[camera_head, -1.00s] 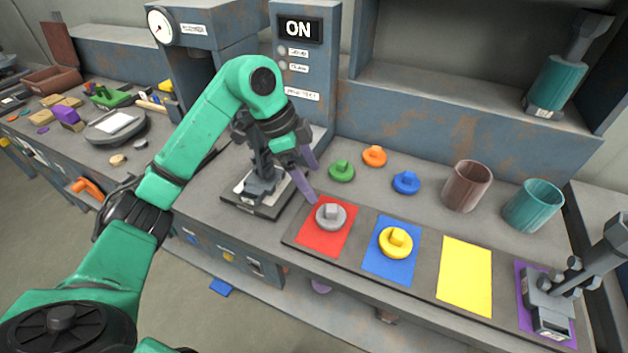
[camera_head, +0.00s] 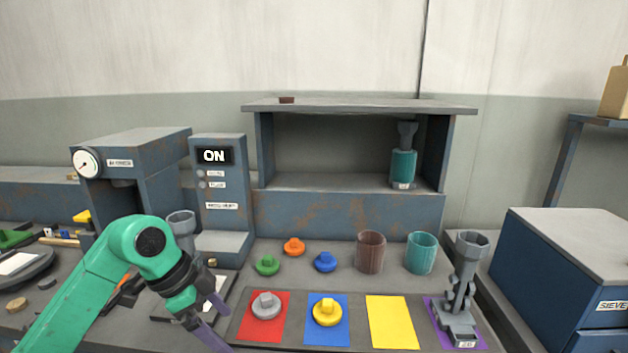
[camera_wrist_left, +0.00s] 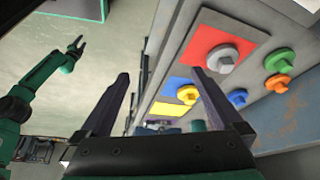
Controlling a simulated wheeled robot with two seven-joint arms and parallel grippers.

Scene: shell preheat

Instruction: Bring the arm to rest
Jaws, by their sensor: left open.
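My left gripper (camera_head: 226,328) is open in the head view, its purple fingers apart with nothing between them. It hangs by the left edge of the red mat (camera_head: 250,333), its arm bent in from the lower left. In the left wrist view its two fingers (camera_wrist_left: 160,78) stand apart and empty, with the mats beyond. My right arm and gripper (camera_wrist_left: 74,52) appear small at the left of that view; its jaw state is too small to tell.
A grey knobbed disc (camera_head: 266,306) lies on the red mat and a yellow one (camera_head: 327,313) on the blue mat. The yellow mat (camera_head: 393,322) is empty. A grey holder (camera_head: 459,320) stands on the purple mat. Brown (camera_head: 370,252) and teal (camera_head: 421,253) cups stand behind. The display (camera_head: 214,156) reads ON.

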